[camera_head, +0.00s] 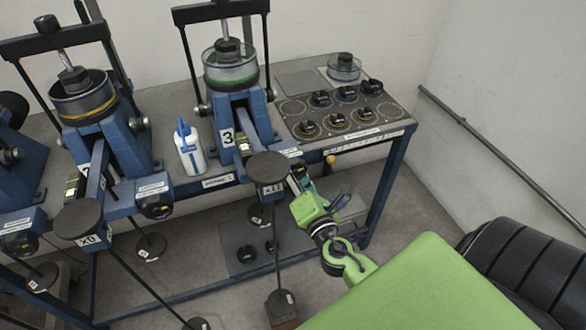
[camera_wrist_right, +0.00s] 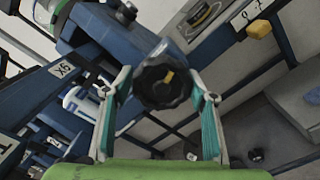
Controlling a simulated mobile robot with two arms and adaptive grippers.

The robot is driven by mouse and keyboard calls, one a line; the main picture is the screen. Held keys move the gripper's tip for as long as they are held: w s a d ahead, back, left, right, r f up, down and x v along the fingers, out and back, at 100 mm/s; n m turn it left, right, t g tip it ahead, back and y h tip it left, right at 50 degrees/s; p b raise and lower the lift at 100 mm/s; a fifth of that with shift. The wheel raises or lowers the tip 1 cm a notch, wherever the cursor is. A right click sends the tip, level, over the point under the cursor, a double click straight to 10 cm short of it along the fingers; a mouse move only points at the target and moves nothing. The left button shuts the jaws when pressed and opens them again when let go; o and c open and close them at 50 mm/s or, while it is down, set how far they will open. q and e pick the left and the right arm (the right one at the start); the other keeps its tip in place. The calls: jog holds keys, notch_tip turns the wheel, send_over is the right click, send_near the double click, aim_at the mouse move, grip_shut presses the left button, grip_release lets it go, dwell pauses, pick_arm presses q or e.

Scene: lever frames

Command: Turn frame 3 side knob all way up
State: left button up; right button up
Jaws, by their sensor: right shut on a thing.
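Frame 3 (camera_head: 228,137) is a blue lever frame on the bench, with a "3" label and a clear round container with a green band on top. In the head view the knob is hidden by the gripper. My left gripper is not in view.
A white bottle with a blue top (camera_head: 188,148) stands left of frame 3. A tray of dark round weights (camera_head: 345,113) lies on the bench at right. Other blue frames (camera_head: 110,140) stand to the left. A yellow knob (camera_head: 331,160) is on the bench front.

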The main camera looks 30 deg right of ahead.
jog(key=shift+f+m, duration=0.25)
jog(key=shift+m, duration=0.25)
jog(key=shift+c, duration=0.3)
jog(key=o, duration=1.4)
jog(key=shift+d, duration=0.1)
jog(key=shift+o, duration=0.2)
jog(key=shift+r, duration=0.1)
jog(key=b+v, duration=0.2)
jog(key=v, duration=0.3)
jog(key=shift+s, duration=0.45)
